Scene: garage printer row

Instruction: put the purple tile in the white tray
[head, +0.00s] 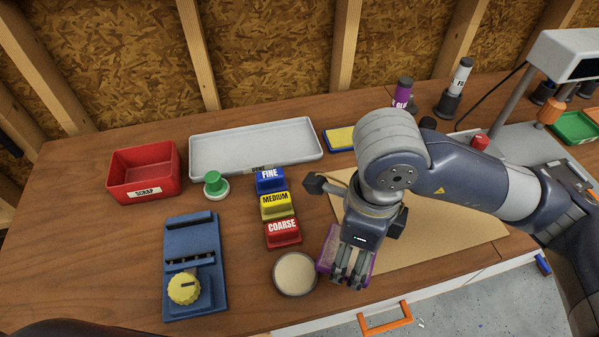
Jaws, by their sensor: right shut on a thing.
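The purple tile (327,252) is at the front of the bench, at the left edge of a tan sheet. My right gripper (350,278) points down over it, shut on it, and its fingers and palm hide much of the tile. I cannot tell whether the tile touches the surface or is slightly above it. The white tray (256,138) is long and shallow. It lies toward the back of the bench and looks empty. My left gripper is not in view.
The red scrap bin (143,190) stands left of the tray. A green-knobbed piece (214,184) and fine (269,180), medium (276,206) and coarse (283,233) blocks lie before the tray. A round dish (295,273) is left of the tile. A blue fixture (195,245) stands front left.

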